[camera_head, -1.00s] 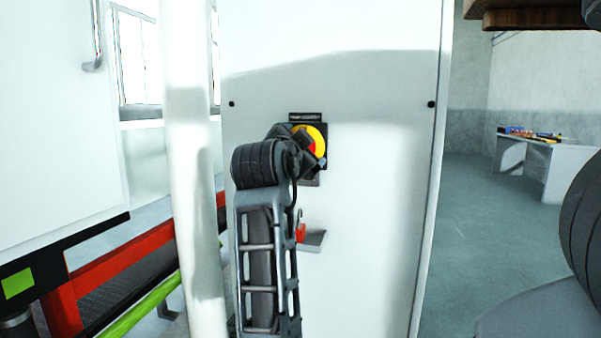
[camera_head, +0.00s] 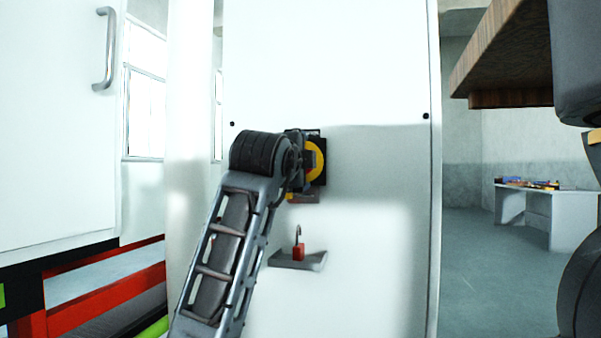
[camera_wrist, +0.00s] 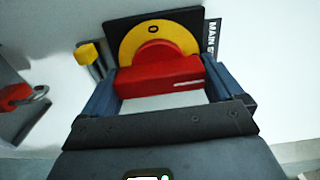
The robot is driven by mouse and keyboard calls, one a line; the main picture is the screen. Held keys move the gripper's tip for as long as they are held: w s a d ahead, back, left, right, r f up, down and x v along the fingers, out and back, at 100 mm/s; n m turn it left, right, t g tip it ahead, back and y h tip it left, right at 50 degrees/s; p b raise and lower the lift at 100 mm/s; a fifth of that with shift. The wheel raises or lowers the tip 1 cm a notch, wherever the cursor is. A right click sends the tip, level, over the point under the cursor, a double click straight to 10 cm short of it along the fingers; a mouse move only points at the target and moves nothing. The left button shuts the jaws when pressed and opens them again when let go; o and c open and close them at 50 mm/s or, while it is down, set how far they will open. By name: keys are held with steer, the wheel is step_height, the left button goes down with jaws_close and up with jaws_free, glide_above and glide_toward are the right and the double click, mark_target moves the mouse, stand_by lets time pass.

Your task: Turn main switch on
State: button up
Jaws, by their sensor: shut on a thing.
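The main switch shows in the wrist view as a yellow disc (camera_wrist: 128,45) with a "0" mark, on a black plate (camera_wrist: 190,20). Its red handle (camera_wrist: 160,82) lies crosswise between the two fingers of my gripper (camera_wrist: 158,80), which is shut on it. A partly cut-off "MAIN" label (camera_wrist: 212,38) is beside the plate. In the head view my gripper (camera_head: 302,163) is at the switch on the white cabinet and hides part of the yellow disc (camera_head: 319,160).
A red padlock (camera_head: 298,251) stands on a small grey shelf (camera_head: 310,262) below the switch. It also shows in the wrist view (camera_wrist: 22,96). A white door (camera_head: 60,120) is at left. A brown wooden board (camera_head: 505,65) juts in at upper right. Open floor lies at right.

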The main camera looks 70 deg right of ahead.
steer(key=shift+s+f+m, duration=0.1)
steer(key=shift+m, duration=0.3)
steer(key=o, duration=0.7)
steer(key=shift+s+a, duration=0.15)
steer(key=shift+a, duration=1.8)
steer(key=shift+s+a, duration=0.15)
steer(key=shift+a, duration=1.8)
